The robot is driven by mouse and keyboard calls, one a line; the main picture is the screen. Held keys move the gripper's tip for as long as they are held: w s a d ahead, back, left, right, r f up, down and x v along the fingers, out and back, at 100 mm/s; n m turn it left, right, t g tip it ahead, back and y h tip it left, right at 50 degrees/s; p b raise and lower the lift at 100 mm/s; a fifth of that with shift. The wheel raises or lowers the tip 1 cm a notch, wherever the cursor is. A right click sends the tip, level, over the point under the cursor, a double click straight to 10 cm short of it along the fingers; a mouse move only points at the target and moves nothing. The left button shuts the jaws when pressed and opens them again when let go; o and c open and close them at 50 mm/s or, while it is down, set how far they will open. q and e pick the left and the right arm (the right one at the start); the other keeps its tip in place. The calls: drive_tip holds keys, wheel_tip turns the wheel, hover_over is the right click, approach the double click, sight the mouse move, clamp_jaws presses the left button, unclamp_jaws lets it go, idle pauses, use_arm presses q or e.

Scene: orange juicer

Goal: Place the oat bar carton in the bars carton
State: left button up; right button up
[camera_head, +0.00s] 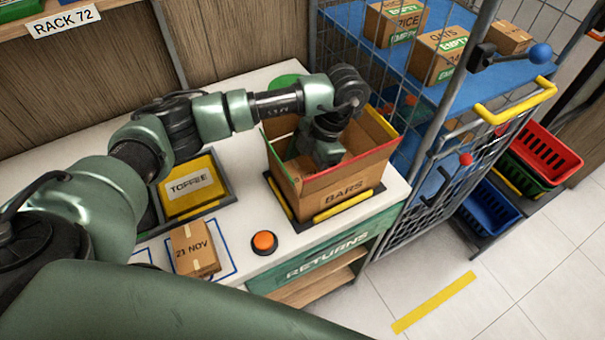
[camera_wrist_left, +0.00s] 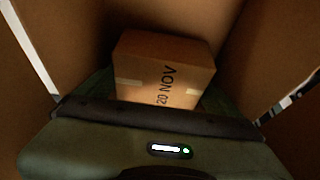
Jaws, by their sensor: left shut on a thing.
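The bars carton (camera_head: 345,197) is an open cardboard box marked BARS, standing on the white counter. My left gripper (camera_head: 322,158) reaches down inside it, and the box's front wall hides part of the view. In the left wrist view, my left gripper is shut on a small carton (camera_wrist_left: 165,68) marked 20 NOV. The dark cardboard walls of the bars carton surround it there. I cannot tell whether the held carton touches the bottom. Another small carton (camera_head: 194,248) marked 21 NOV lies on the counter in a blue outline. My right gripper is not in view.
A yellow TOFFEE bin (camera_head: 192,186) stands at the counter's left. An orange button (camera_head: 264,242) is in front of the bars carton. A wire cage cart (camera_head: 425,170) with cartons on a blue shelf stands close on the right, with coloured baskets (camera_head: 545,150) beyond.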

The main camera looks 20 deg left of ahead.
use_arm(q)
drive_tip(key=shift+f, duration=0.15)
drive_tip(key=shift+f, duration=0.1)
drive_tip(key=shift+f, duration=0.15)
drive_tip(key=o, duration=1.2)
drive_tip(key=shift+r, duration=0.25)
drive_tip(key=b+v, duration=0.2)
drive_tip(key=v, duration=1)
